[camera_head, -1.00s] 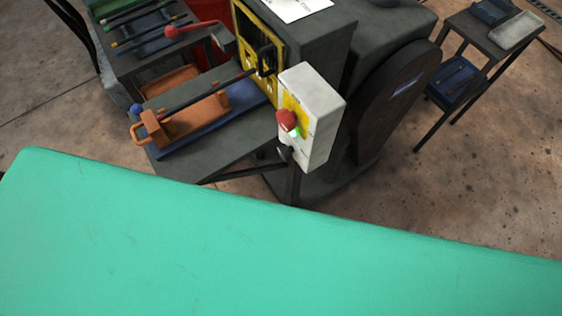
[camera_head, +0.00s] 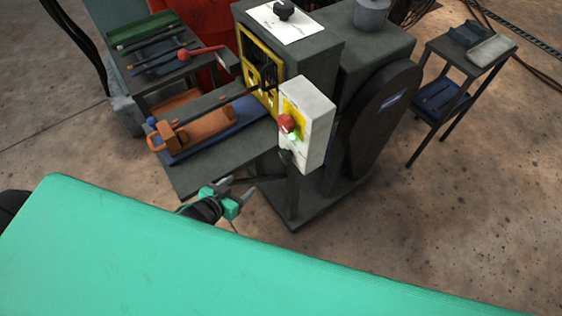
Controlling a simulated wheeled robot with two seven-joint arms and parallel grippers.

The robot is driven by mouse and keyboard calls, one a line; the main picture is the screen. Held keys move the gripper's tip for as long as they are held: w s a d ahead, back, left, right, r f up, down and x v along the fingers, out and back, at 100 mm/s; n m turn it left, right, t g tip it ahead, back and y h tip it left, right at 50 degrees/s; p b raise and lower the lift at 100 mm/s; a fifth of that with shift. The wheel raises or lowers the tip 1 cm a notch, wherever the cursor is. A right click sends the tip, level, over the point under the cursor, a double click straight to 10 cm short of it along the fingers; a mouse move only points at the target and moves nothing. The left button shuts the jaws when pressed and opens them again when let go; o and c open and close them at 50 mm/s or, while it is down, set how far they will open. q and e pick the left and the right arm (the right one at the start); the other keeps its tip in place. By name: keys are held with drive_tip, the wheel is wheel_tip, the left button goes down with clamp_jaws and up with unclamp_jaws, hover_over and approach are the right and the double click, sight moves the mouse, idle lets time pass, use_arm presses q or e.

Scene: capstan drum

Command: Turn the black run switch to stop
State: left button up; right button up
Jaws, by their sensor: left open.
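A pale grey control box (camera_head: 315,122) is fixed to the front right of the dark machine. Its face carries a red mushroom button (camera_head: 287,123) on a yellow plate and a lit green light (camera_head: 292,136) just below. The black run switch (camera_head: 286,156) is a small dark knob under the green light; its pointing direction is too small to tell. My left gripper (camera_head: 237,188) is open and empty, below and left of the box, apart from it. My right gripper does not show.
A side table (camera_head: 462,55) stands at the right. My teal body panel fills the foreground.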

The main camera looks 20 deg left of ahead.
use_arm(q)
drive_tip(key=m+t+h, duration=0.2)
drive_tip(key=m+h, duration=0.1)
drive_tip(key=h, duration=0.5)
approach(282, 158)
drive_tip(key=p+x, duration=0.4)
drive_tip(key=x, duration=0.3)
drive_tip(key=shift+w+d+r, duration=0.15)
drive_tip(key=shift+w+d, duration=0.1)
drive_tip(key=shift+w, duration=0.05)
drive_tip(key=shift+w+d, duration=0.45)
drive_tip(key=shift+w, duration=0.1)
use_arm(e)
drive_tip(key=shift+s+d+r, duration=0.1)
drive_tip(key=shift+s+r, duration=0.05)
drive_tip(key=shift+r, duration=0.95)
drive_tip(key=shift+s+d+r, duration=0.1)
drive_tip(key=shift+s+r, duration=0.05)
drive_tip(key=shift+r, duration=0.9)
use_arm(q)
drive_tip(key=shift+c, duration=0.2)
drive_tip(key=c, duration=0.9)
